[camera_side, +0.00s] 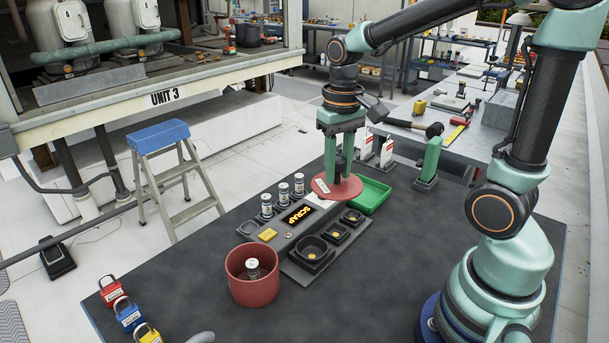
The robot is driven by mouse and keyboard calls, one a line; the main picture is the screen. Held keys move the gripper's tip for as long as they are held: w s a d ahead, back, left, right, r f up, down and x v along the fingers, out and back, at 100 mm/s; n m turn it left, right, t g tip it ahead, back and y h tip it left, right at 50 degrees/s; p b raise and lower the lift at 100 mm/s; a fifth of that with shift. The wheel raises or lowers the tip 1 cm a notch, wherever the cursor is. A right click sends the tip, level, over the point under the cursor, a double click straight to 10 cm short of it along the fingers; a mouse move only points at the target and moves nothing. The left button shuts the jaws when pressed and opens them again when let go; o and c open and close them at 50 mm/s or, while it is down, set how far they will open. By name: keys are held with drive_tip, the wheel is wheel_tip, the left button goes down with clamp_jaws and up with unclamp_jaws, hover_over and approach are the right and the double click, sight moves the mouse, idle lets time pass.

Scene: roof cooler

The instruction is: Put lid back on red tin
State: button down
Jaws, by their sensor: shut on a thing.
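The red tin (252,278) stands open on the dark mat, left of the scrap tray. A small white-labelled canister (252,268) shows inside it. My gripper (341,178) points down and is shut on the round red lid (325,190), which has a white label on it. The lid is over the back end of the scrap tray, to the right of and behind the tin. The lid looks level. I cannot tell whether it is clear of what is under it. The gripper's fingertips partly cover the lid.
The tray marked SCRAP (302,214) has several small canisters (283,193) along its left side and black cups (312,247) on its right. Padlocks (129,314) lie at front left. The front right mat (370,300) is clear.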

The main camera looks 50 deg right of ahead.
sight(319, 188)
drive_tip(key=a+n, duration=0.1)
drive_tip(key=w+a+n, duration=0.1)
drive_tip(key=a+f+n, duration=0.1)
drive_tip(key=a, duration=0.1)
drive_tip(key=shift+w+n, duration=0.25)
drive_tip(key=shift+n, duration=0.55)
drive_tip(key=s+d, duration=0.1)
drive_tip(key=d, duration=0.1)
drive_tip(key=s+d+r, duration=0.1)
drive_tip(key=d, duration=0.1)
drive_tip(key=s+d+r, duration=0.1)
drive_tip(key=d, duration=0.2)
drive_tip(key=shift+d, duration=0.1)
drive_tip(key=s+d+r+n, duration=0.1)
drive_tip(key=s+d+r, duration=0.1)
drive_tip(key=s+d, duration=0.45)
drive_tip(key=f, duration=2)
drive_tip(key=shift+w+d+f, duration=0.1)
drive_tip(key=shift+d, duration=0.1)
drive_tip(key=shift+f, duration=0.1)
drive_tip(key=c, duration=0.6)
unclamp_jaws()
